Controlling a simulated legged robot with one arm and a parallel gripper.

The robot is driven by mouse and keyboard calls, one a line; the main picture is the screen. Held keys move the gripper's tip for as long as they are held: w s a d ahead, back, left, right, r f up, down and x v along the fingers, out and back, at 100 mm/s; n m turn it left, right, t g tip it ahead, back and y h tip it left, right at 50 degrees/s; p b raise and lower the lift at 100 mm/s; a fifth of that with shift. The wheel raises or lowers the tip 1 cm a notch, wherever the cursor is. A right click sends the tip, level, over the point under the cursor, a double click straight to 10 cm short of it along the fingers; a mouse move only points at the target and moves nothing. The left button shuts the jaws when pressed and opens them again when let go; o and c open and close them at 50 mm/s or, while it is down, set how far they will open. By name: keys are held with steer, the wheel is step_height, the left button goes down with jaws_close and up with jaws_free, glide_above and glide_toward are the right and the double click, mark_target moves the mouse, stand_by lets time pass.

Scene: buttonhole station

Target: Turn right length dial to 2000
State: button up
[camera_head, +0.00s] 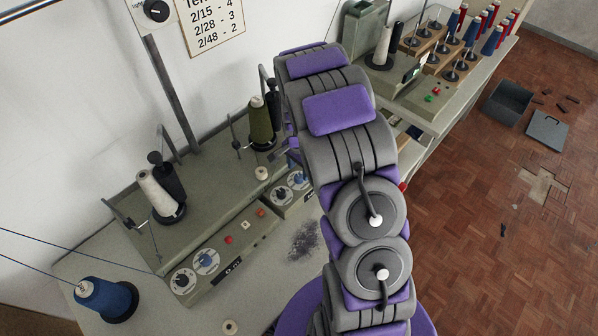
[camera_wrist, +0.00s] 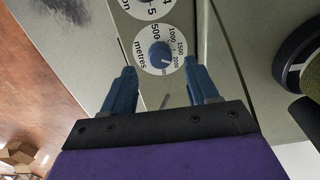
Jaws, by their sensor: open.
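The right length dial (camera_wrist: 160,54) shows in the wrist view as a white disc marked "metres" with 500, 1000, 1500 and 2000 around a blue knob. I cannot clearly read the knob's setting. My gripper (camera_wrist: 160,82) is open, with one dark blue finger on either side of the dial's lower part in the picture; the fingers appear apart from the knob. In the head view, the dial (camera_head: 297,181) sits on the right grey-green console (camera_head: 289,205), beside my arm. My gripper is mostly hidden behind my arm there.
Another dial (camera_wrist: 150,6) is partly visible above the length dial in the wrist view. The left console (camera_head: 225,265) has two dials and coloured buttons. An olive thread cone (camera_head: 261,122) and a black cone (camera_head: 273,100) stand behind the right console.

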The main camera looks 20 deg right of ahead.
mark_target(298, 176)
step_height(298, 176, up, 13)
steer(key=p, duration=0.1)
steer(key=shift+a+r+p, duration=0.2)
steer(key=shift+a+p, duration=0.1)
steer(key=shift+p, duration=0.1)
steer(key=shift+w+d, duration=0.1)
